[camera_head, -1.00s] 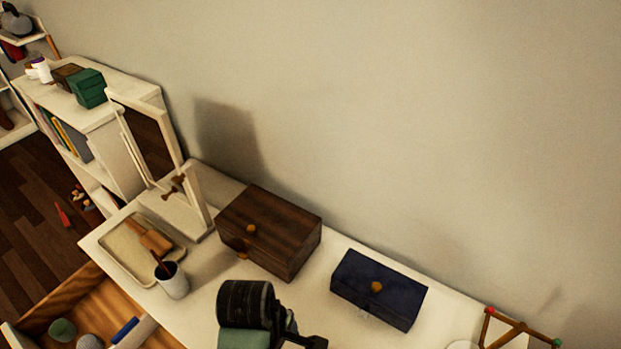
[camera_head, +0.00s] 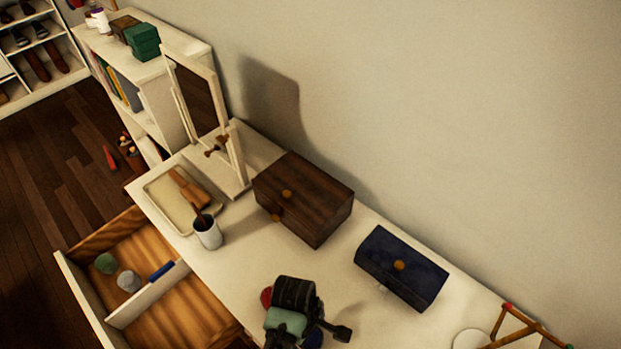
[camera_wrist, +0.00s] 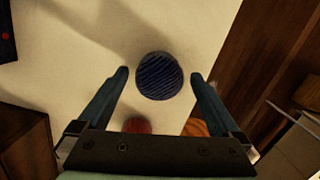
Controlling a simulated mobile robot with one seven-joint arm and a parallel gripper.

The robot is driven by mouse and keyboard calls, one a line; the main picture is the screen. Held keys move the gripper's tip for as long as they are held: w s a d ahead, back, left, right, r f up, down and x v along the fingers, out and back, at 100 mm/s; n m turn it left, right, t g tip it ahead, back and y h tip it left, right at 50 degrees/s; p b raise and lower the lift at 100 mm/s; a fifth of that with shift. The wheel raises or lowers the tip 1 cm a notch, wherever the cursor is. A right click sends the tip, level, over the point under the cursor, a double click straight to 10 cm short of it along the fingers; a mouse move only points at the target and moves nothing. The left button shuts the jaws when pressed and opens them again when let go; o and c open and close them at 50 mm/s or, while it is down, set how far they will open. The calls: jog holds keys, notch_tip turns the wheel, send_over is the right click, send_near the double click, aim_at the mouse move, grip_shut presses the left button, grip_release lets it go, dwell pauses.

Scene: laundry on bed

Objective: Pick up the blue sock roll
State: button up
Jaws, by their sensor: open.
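The blue sock roll (camera_wrist: 160,76) is a round, dark blue ribbed bundle on the white dresser top in the wrist view. It lies between my fingertips, with a visible gap on each side. My gripper (camera_wrist: 158,75) is open above it and does not visibly touch it. In the head view my wrist is low over the dresser's front part, and a dark blue patch (camera_head: 313,339) beside it is probably the roll, mostly hidden.
A red roll (camera_wrist: 137,125) lies close by, partly hidden by my gripper. A brown box (camera_head: 305,200) and navy box (camera_head: 402,267) stand behind. A cup (camera_head: 207,233), tray (camera_head: 160,208) and mirror (camera_head: 200,95) are left. An open drawer (camera_head: 90,300) holds green and grey rolls.

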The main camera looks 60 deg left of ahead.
jog(key=shift+w+d+f, duration=0.1)
jog(key=shift+f, duration=1.05)
jog(key=c, duration=1.4)
jog(key=shift+r, duration=0.1)
